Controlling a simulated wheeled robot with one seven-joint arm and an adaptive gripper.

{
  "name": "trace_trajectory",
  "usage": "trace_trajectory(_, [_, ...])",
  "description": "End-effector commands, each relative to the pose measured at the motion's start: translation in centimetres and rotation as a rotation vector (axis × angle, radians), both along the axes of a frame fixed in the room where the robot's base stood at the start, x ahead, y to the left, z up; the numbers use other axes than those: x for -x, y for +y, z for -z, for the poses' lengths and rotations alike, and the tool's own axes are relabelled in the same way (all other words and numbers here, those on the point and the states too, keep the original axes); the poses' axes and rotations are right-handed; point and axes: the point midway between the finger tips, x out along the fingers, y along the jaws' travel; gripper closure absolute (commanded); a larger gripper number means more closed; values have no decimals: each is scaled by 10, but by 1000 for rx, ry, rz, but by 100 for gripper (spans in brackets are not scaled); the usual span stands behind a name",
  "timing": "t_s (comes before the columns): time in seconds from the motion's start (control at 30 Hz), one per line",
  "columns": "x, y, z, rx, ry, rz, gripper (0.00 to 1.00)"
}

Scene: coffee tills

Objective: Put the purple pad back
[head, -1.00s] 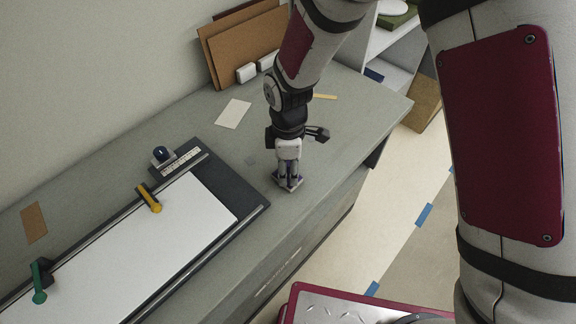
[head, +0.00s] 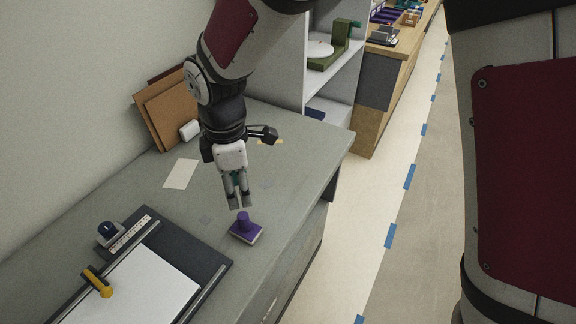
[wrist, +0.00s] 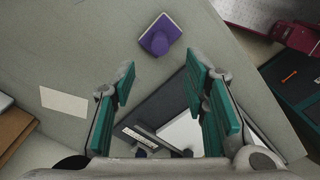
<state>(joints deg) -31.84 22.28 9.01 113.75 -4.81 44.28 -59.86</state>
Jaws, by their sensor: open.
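The purple pad (head: 246,229) is a small square block with a purple top and an upright purple knob. It stands on the grey counter, right of the dark board's corner. It also shows in the wrist view (wrist: 160,36), beyond the fingertips. My gripper (head: 240,203) is open and empty above and just behind the pad, apart from it. In the wrist view its teal-lined fingers (wrist: 160,88) are spread wide with nothing between them.
A dark board with a white sheet (head: 140,286) and a yellow clamp (head: 98,281) lies at the left. A pale card (head: 181,174) and brown boards (head: 160,115) are behind. Grey shelves (head: 331,80) with a green device stand at the back. The counter's right edge is close to the pad.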

Motion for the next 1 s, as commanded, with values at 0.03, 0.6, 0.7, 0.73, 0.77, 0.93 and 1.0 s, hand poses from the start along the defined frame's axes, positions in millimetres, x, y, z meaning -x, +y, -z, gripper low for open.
trace_trajectory(0.03, [0,0,0,0,0,0,59])
trace_trajectory(0.6, [5,-126,-108,-78,-146,614,59])
trace_trajectory(0.7, [20,-163,-132,-116,-185,814,59])
trace_trajectory(0.73, [25,-173,-139,-129,-197,873,59])
trace_trajectory(0.77, [31,-184,-144,-142,-208,934,59])
trace_trajectory(0.93, [70,-235,-169,-226,-264,1267,59])
trace_trajectory(1.0, [87,-252,-175,-265,-283,1397,59])
